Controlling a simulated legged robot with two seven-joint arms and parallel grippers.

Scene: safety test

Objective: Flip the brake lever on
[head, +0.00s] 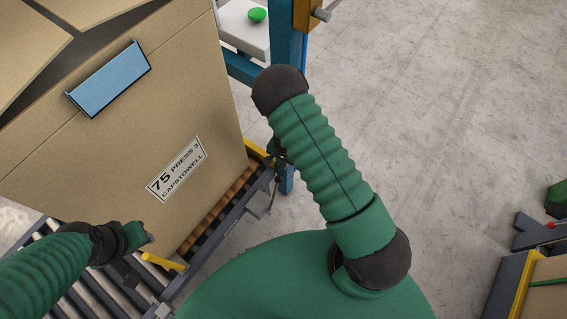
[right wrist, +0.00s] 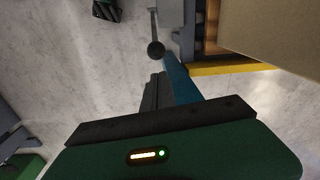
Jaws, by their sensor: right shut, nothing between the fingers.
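The brake lever is a thin grey rod with a black ball knob (right wrist: 156,49) in the right wrist view. It comes from a grey housing (right wrist: 175,22) on the conveyor's side; what seems the same housing (head: 261,202) shows in the head view. My right gripper (right wrist: 158,78) is shut and empty, its fingertips close to the knob; contact cannot be told. In the head view the right gripper (head: 277,152) is mostly hidden behind my forearm, beside the conveyor's edge. My left gripper (head: 140,236) is at the lower left, near the box; its fingers are unclear.
A large cardboard box (head: 110,150) stands on the roller conveyor (head: 85,290). A blue post (head: 287,50) rises beyond my right arm, by a white surface with a green button (head: 257,15). A yellow-edged grey unit (head: 515,285) is at lower right. Floor between is clear.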

